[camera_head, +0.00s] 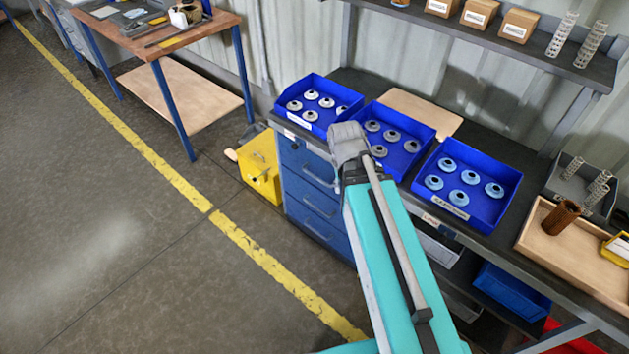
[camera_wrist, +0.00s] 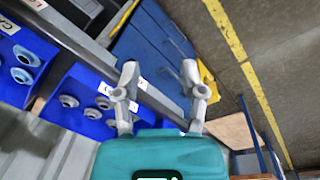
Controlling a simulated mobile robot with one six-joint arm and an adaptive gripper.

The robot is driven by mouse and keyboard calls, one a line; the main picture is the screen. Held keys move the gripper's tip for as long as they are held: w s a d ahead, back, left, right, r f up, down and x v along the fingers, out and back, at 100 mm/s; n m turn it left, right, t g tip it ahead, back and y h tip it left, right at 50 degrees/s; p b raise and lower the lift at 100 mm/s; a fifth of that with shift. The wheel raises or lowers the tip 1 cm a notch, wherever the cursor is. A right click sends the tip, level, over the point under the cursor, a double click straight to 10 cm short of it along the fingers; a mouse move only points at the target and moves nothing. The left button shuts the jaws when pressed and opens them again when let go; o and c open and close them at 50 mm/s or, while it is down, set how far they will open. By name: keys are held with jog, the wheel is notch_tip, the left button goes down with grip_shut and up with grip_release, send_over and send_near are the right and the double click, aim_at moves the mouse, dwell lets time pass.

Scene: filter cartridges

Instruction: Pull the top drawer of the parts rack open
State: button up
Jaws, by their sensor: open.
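The parts rack is a blue drawer unit (camera_head: 299,199) under the left end of the workbench, with several drawers stacked, each with a grey bar handle. Its top drawer (camera_head: 297,158) looks flush with the front, and its handle (camera_head: 319,179) shows just left of my arm. In the wrist view the blue drawer fronts (camera_wrist: 152,42) lie beyond my fingertips. My gripper (camera_wrist: 159,72) is open and empty, its two fingers apart, with nothing between them touching.
Blue bins of ring-shaped parts (camera_head: 318,126) stand on the bench (camera_head: 350,77) above the drawers. A yellow bin (camera_head: 259,172) sits on the floor left of the rack. A wooden-topped table (camera_head: 150,45) stands farther left. The floor (camera_head: 110,220) before the drawers is clear.

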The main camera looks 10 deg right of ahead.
jog(key=w+f+n+t+h+b, duration=0.25)
jog(key=w+f+b, duration=0.45)
jog(key=f+b, duration=0.45)
jog(key=n+t+h+b, duration=0.5)
jog(key=t+h+b, duration=0.3)
jog(key=b, duration=2.3)
send_near(314, 176)
jog(key=s+a, duration=0.2)
jog(key=a, duration=0.1)
jog(key=shift+w+r+g, duration=0.15)
jog(key=shift+g, duration=0.1)
jog(key=shift+d, duration=0.15)
jog(key=b+x, duration=0.2)
jog(key=x, duration=1.1)
jog(key=shift+w+d+b, duration=0.25)
jog(key=shift+w+b, duration=0.05)
jog(key=shift+b, duration=0.1)
jog(key=shift+c, duration=0.3)
grip_shut()
